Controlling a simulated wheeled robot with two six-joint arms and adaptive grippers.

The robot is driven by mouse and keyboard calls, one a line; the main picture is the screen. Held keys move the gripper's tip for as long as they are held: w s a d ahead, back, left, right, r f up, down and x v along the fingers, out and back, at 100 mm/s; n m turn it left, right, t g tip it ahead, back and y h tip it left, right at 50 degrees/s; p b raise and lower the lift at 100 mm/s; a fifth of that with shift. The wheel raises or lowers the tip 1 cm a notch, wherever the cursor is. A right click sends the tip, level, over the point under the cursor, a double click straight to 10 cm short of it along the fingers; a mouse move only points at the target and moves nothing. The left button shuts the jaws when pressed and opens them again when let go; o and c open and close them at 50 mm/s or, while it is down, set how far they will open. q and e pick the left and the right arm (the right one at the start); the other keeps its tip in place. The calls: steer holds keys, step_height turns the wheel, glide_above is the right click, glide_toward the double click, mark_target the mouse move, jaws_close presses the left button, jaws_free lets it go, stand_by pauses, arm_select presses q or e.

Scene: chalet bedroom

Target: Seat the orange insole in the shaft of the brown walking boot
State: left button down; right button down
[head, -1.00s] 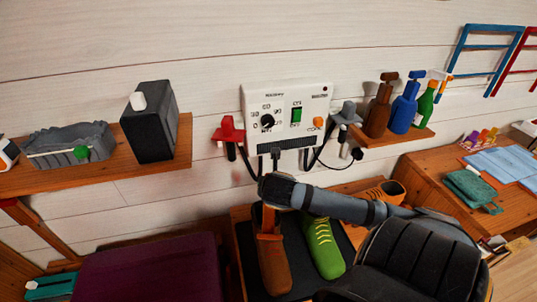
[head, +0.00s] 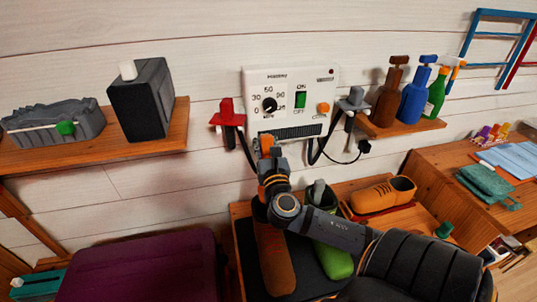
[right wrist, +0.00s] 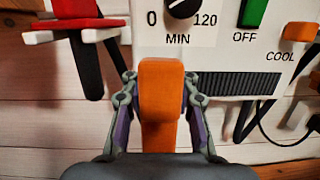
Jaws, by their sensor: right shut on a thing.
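My right gripper (head: 270,160) is shut on the orange insole (head: 266,143), in front of the wall panel and above the brown boot. In the right wrist view, the insole (right wrist: 160,90) stands between the two fingers, pointing away from the wrist. The brown walking boot (head: 273,262) stands on a dark mat. My right wrist covers part of its top, so the shaft opening is mostly hidden. The insole is above the boot and apart from it. My left gripper is not in view.
A green boot (head: 333,262) with a grey piece in its shaft stands beside the brown boot. Bottles (head: 411,104) stand on a shelf.

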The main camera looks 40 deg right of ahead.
mark_target(263, 157)
steer(key=shift+a+r+t, duration=0.25)
steer(key=shift+a+t, duration=0.15)
steer(key=shift+t, duration=0.2)
step_height(263, 157, down, 6)
steer(key=b, duration=0.4)
steer(key=shift+b, duration=0.4)
steer(key=shift+r, duration=0.1)
steer(key=shift+p, duration=0.55)
stand_by(1.0)
